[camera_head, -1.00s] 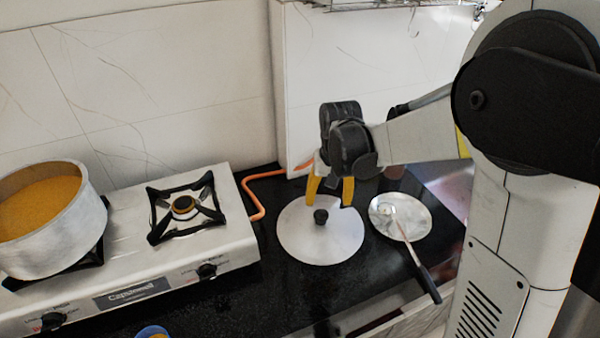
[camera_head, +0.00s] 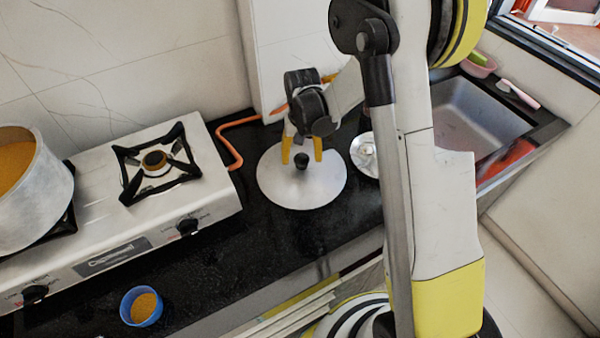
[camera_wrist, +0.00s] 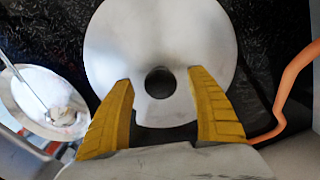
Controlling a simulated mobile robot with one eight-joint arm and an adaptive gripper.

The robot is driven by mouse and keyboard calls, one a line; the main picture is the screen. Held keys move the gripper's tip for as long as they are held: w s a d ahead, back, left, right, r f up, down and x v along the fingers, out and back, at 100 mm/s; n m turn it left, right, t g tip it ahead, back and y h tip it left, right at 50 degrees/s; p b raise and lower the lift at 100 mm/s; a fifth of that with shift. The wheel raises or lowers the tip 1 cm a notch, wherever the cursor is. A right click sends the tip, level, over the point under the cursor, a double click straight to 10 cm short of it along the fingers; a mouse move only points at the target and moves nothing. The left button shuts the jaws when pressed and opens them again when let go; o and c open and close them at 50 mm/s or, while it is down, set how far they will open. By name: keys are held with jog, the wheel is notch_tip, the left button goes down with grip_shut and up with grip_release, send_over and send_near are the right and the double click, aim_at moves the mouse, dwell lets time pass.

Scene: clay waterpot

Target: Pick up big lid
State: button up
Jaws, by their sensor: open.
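The big lid (camera_head: 290,192) is a round, flat, light grey disc with a black knob (camera_head: 301,161) at its middle. It lies on the black counter, right of the stove. My gripper (camera_head: 302,160) is over the lid, its two yellow fingers pointing down on either side of the knob in the head view. In the wrist view the lid (camera_wrist: 185,38) fills the upper middle, and the dark knob (camera_wrist: 160,82) shows between and just beyond the open fingertips (camera_wrist: 160,76). I cannot tell whether the fingers touch the lid.
A stove (camera_head: 200,197) with a large pot (camera_head: 40,200) stands at left. An orange hose (camera_head: 231,143) runs behind the lid. A plate (camera_head: 362,160) is close at the lid's right, partly hidden by my arm. A blue bowl (camera_head: 132,309) stands front left. A sink (camera_head: 465,120) is at right.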

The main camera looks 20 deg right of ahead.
aim_at(297, 168)
notch_tip(297, 168, down, 3)
jog(key=shift+w+r+b, duration=0.1)
jog(key=shift+r+b, duration=0.05)
jog(key=shift+b, duration=0.15)
grip_shut()
jog(key=shift+r, duration=0.2)
